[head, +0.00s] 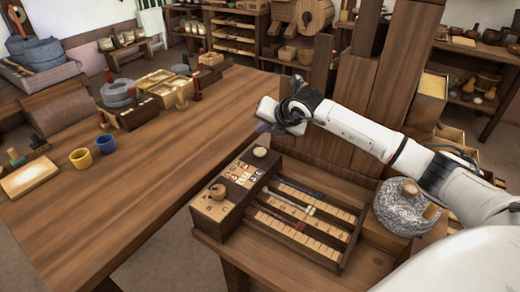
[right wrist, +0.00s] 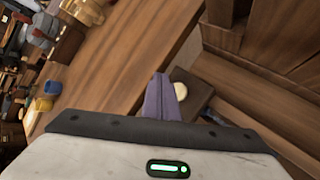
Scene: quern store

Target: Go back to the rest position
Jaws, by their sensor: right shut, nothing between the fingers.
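My right arm comes in from the right in the head view and reaches over the small side table. My right gripper (head: 264,128) hangs in the air above the far end of the wooden box with the slotted tray. In the right wrist view its purple-grey fingers (right wrist: 168,97) are together with nothing between them. The pale round knob (right wrist: 180,90) on the box shows just beyond the fingertips, and I see no contact with it. My left gripper is in neither view.
The slotted tray (head: 304,233) and a grey stone quern (head: 404,208) stand on the side table. Tall wooden boards (head: 350,100) rise close behind my right arm. The long table (head: 150,170) holds a yellow cup (head: 81,158) and a blue cup (head: 106,143); its middle is clear.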

